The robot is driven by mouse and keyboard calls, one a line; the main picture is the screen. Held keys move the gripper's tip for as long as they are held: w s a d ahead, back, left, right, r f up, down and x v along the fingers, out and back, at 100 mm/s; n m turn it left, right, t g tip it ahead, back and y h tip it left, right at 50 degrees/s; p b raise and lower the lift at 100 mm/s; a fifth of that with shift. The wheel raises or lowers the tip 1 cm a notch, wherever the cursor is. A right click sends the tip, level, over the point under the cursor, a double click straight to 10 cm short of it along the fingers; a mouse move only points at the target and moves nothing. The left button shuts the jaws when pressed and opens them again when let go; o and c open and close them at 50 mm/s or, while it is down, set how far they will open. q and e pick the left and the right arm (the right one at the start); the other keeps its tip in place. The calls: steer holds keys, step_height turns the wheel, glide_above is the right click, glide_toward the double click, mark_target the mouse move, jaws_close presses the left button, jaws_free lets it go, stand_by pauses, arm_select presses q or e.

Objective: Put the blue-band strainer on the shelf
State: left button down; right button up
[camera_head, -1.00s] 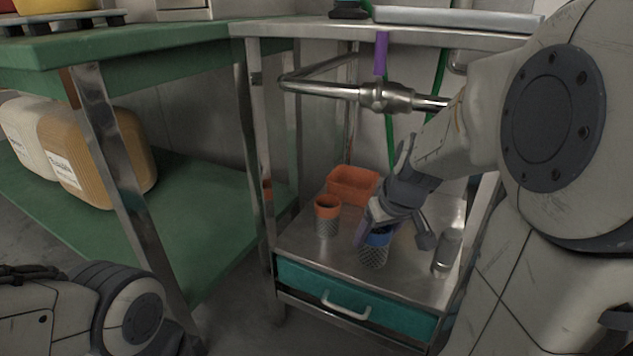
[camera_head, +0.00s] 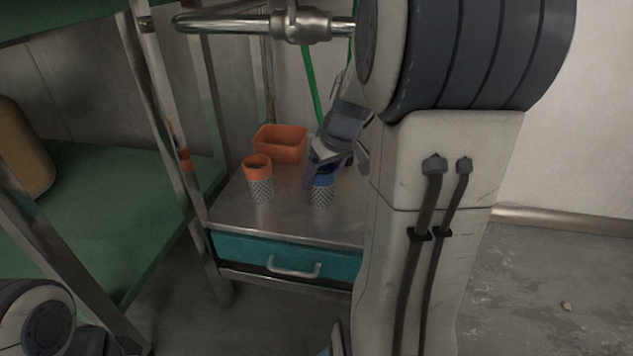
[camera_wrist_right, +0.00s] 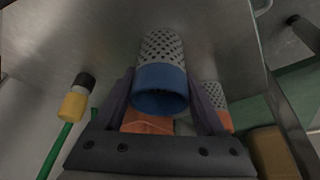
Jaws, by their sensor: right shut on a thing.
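The blue-band strainer (camera_head: 321,193) has a perforated metal cup and a blue rim. My right gripper (camera_head: 325,170) is shut on its blue band from above and behind. In the right wrist view the strainer (camera_wrist_right: 162,75) sits between the two fingers, its blue rim toward the gripper. It is over the steel shelf (camera_head: 300,223) above the teal drawer; I cannot tell whether its base touches. My left gripper is out of view; only part of my left arm shows at the lower left.
An orange-band strainer (camera_head: 260,183) stands on the shelf to the left. An orange bin (camera_head: 280,143) is behind it. A steel pipe (camera_head: 235,22) crosses above. A table leg (camera_head: 165,110) edges the left side. My right arm hides the shelf's right part.

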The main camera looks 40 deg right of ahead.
steer(key=shift+a+f, duration=0.1)
steer(key=shift+f, duration=0.05)
steer(key=o, duration=1.4)
steer(key=shift+o, duration=0.2)
steer(key=shift+r, duration=0.55)
steer(key=p+v, duration=0.5)
steer(key=v, duration=0.2)
steer(key=shift+p, duration=0.35)
steer(key=shift+f, duration=0.1)
